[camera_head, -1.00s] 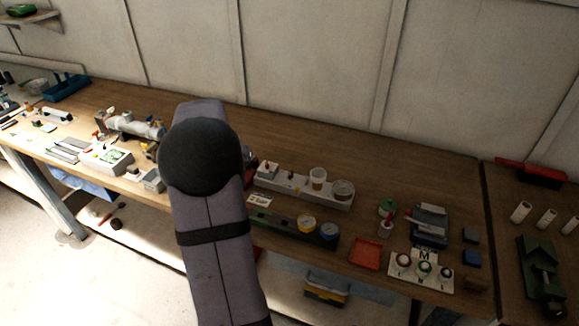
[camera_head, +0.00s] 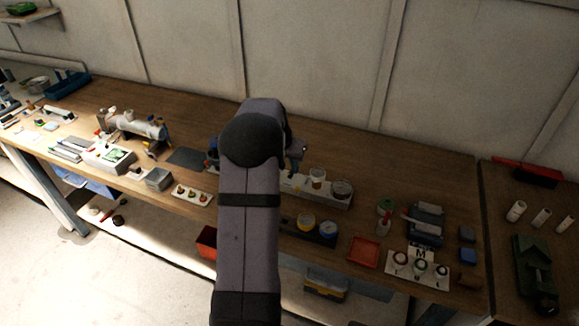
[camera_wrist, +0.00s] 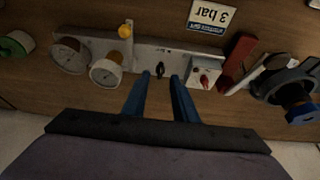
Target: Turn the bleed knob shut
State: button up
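My gripper (camera_wrist: 159,78) has two blue fingers, apart, with nothing held. In the wrist view a small black knob (camera_wrist: 160,69) on a pale grey manifold block (camera_wrist: 185,52) shows in the gap between the fingertips; I cannot tell how far below them it is. A red knob (camera_wrist: 204,82) on a white box sits just right of the fingers. A yellow knob (camera_wrist: 126,31) is to the left, above two round gauges. No label says which one is the bleed knob. In the head view my arm hides most of the gripper and part of the manifold block (camera_head: 327,200).
A "3 bar" card (camera_wrist: 211,16) lies at the top. A red block (camera_wrist: 240,58) and a dark part with a blue knob (camera_wrist: 303,112) are to the right. A red tray (camera_head: 363,252) is further right in the head view.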

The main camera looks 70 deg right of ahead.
aim_at(291, 172)
jog(key=shift+p+x, duration=0.45)
jog(key=shift+x, duration=1.05)
grip_shut()
